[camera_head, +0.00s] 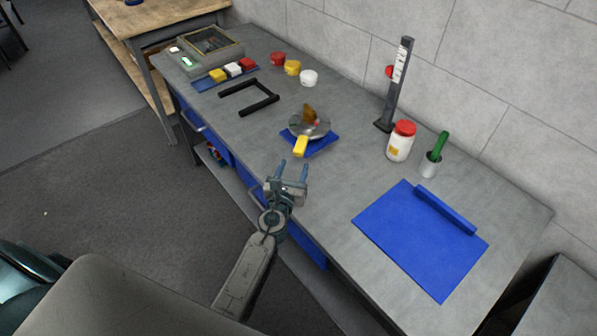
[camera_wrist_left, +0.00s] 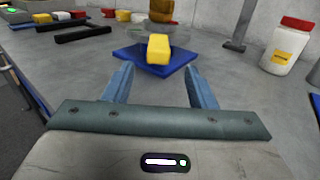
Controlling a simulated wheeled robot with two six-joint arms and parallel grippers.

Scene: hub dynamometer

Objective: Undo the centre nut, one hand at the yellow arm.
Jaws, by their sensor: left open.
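The hub dynamometer (camera_head: 310,127) is a round silvery body with an amber-brown piece on top, standing on a small blue base plate (camera_head: 324,144). Its yellow arm (camera_head: 301,146) sticks out toward the front edge of the bench. In the left wrist view the yellow arm's end (camera_wrist_left: 158,48) is straight ahead, above the blue base. I cannot make out the centre nut. My left gripper (camera_head: 291,170) is open and empty, just short of the yellow arm and apart from it. Its two blue fingers (camera_wrist_left: 160,88) point at the arm. My right gripper is not in view.
A black U-shaped frame (camera_head: 262,105) lies left of the dynamometer. A red-lidded jar (camera_head: 400,142), a cup with a green handle (camera_head: 431,163) and an upright gauge (camera_head: 396,85) stand to the right. A blue mat (camera_head: 400,232) lies front right. Coloured blocks and caps sit farther back.

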